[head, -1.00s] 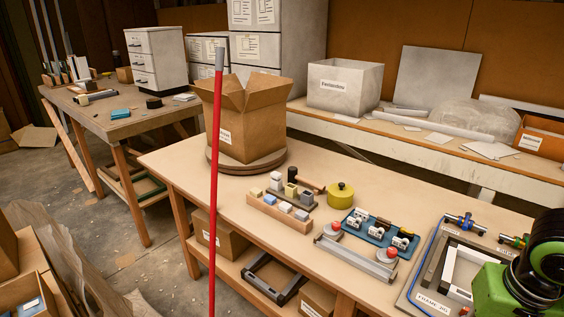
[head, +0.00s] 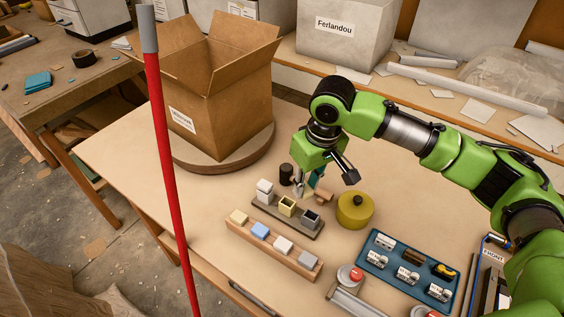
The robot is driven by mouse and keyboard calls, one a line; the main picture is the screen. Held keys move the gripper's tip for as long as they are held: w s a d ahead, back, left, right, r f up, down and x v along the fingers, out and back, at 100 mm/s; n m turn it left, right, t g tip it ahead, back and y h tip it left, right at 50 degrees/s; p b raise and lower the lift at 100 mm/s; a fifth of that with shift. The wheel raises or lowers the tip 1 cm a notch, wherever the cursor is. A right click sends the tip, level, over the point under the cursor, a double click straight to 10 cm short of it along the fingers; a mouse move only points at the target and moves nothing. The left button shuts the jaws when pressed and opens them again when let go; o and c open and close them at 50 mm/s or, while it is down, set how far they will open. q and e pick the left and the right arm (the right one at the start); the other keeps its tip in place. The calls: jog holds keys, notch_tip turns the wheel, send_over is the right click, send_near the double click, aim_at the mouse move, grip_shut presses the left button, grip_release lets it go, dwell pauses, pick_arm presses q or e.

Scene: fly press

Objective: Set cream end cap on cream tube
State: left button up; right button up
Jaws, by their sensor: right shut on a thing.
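The cream end cap (head: 238,216) sits at the left end of a wooden strip (head: 292,262). The cream tube (head: 287,206) stands upright in the middle of a dark holder (head: 263,208) just behind, its top open. My right gripper (head: 302,190) is behind the tubes, pointing down. It is shut on a mallet with a dark head (head: 286,174) and a wooden handle (head: 323,198); the exact grip is partly hidden by the fingers. My left gripper is not in view.
A white capped tube (head: 265,190) and an open dark tube (head: 310,219) flank the cream tube. A yellow round tin (head: 355,210) stands right of the gripper. A cardboard box (head: 205,100) is on a turntable (head: 222,160). A red pole (head: 168,160) rises at left.

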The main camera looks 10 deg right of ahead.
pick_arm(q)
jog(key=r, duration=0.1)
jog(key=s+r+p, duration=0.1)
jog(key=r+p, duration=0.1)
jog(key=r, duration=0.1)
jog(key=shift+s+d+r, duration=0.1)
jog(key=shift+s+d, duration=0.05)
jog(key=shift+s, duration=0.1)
pick_arm(e)
jog(key=w+a+f+n, duration=0.3)
jog(key=w+f+n, duration=0.1)
jog(key=f, duration=0.1)
jog(key=shift+f+n, duration=0.25)
jog(key=shift+n, duration=0.15)
pick_arm(q)
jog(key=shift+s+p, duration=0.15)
jog(key=shift+p, duration=0.15)
pick_arm(e)
jog(key=shift+s+a, duration=0.1)
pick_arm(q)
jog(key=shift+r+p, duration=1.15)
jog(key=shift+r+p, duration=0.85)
pick_arm(e)
jog(key=shift+f, duration=0.8)
dwell(1.1)
